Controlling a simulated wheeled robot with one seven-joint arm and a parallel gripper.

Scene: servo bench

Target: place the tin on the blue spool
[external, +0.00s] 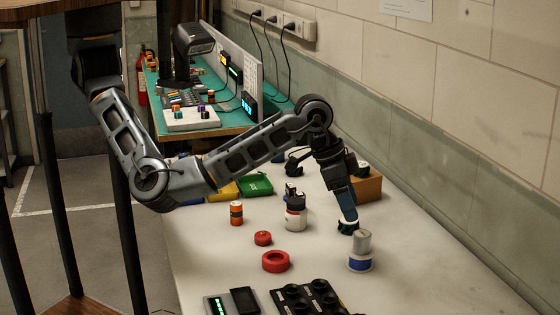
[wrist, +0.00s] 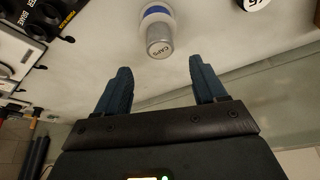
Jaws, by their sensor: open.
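The grey tin (external: 362,240), marked "CAPS", stands upright on the blue spool (external: 360,263), which has white flanges and a blue middle. The wrist view also shows the tin (wrist: 159,47) on top of the spool (wrist: 157,13). My gripper (external: 347,217) is just left of and above the tin in the external view. In the wrist view my gripper (wrist: 159,68) is open, its two blue fingers apart, with nothing between the tips. The tin lies just beyond the fingertips, apart from them.
The wall (external: 450,190) runs along the right.

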